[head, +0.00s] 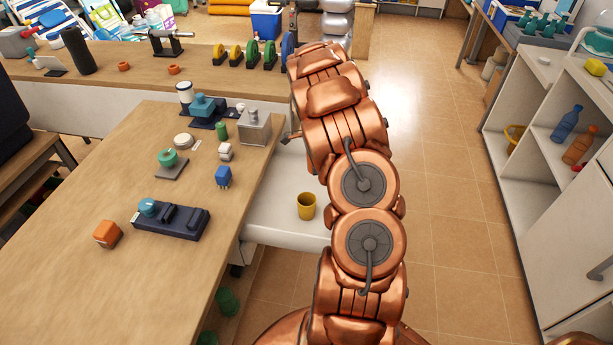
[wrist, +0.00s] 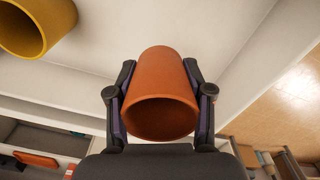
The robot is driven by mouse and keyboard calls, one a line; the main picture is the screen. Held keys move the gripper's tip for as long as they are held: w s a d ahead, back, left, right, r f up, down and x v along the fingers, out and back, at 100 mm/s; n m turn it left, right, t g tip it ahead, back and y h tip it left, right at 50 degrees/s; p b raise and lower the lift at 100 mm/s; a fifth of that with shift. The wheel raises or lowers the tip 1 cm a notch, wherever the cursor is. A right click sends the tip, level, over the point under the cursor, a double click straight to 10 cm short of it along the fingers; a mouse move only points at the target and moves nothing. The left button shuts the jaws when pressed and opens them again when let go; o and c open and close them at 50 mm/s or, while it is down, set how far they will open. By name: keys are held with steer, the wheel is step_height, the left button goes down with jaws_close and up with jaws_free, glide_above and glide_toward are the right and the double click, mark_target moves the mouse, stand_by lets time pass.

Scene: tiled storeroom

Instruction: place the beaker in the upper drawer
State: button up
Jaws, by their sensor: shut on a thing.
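In the wrist view an orange-brown beaker (wrist: 161,92) sits between the two fingers of my gripper (wrist: 160,100), which is shut on it. The beaker's open mouth faces the camera. Behind it is the pale floor of a drawer; I cannot tell whether the beaker touches it. In the head view the white drawer (head: 280,222) is pulled out from the wooden counter. My arm hides its right part, the gripper and the beaker. A yellow cup (head: 307,206) stands in the drawer; it also shows in the wrist view (wrist: 38,22), left of the beaker.
Green containers (head: 228,301) are below the counter. A white shelf unit (head: 535,165) stands at right. Tiled floor (head: 440,200) between is clear.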

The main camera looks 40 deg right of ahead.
mark_target(314, 182)
steer(key=shift+f+p, duration=0.45)
steer(key=shift+f, duration=2.4)
steer(key=shift+f, duration=0.15)
steer(key=o, duration=1.1)
steer(key=shift+r, duration=0.25)
